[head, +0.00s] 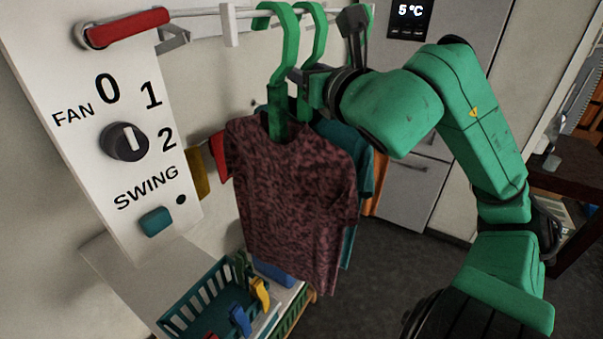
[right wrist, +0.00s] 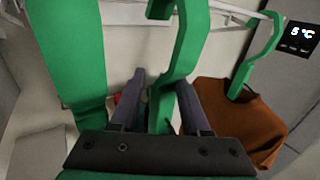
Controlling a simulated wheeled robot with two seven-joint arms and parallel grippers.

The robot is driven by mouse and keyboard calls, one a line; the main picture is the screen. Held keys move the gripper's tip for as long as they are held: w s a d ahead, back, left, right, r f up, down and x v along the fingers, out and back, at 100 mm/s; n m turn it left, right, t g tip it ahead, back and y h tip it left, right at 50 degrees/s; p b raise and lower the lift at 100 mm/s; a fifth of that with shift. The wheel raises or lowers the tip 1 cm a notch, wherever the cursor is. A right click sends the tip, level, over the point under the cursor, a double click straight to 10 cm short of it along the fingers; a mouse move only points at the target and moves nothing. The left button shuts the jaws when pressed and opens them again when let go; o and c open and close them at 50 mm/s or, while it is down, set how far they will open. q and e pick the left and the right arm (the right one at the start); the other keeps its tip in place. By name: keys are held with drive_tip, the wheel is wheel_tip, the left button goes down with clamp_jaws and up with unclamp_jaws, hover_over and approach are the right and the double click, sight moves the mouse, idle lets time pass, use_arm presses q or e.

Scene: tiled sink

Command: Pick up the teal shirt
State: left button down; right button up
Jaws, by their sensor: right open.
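The teal shirt (head: 348,143) hangs from the rail, mostly hidden behind a maroon patterned shirt (head: 285,195). A green hanger (head: 316,35) stands just behind the maroon shirt's hanger and appears to carry the teal shirt. My right gripper (head: 303,82) is at the hangers' neck height, above the teal shirt's shoulder. In the right wrist view its two fingers (right wrist: 162,100) are apart, with a green hanger stem (right wrist: 166,70) between them; contact is unclear. My left gripper is out of view.
The maroon shirt's hanger (head: 277,45) is close on the near side. An orange shirt (right wrist: 240,115) hangs on the far side. A fan panel (head: 120,130) stands left. Below are a teal basket (head: 205,295) with clothes pegs and a shelf. A fridge (head: 410,190) stands behind.

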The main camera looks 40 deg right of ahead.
drive_tip(key=p+x, duration=0.1)
drive_tip(key=x, duration=0.1)
drive_tip(key=shift+w+d+r+p, duration=0.2)
drive_tip(key=shift+w+d+p, duration=0.1)
drive_tip(key=shift+w+p, duration=0.1)
drive_tip(key=shift+w+d+f, duration=0.15)
drive_tip(key=shift+d, duration=0.15)
drive_tip(key=shift+f, duration=0.1)
drive_tip(key=shift+a, duration=0.15)
clamp_jaws()
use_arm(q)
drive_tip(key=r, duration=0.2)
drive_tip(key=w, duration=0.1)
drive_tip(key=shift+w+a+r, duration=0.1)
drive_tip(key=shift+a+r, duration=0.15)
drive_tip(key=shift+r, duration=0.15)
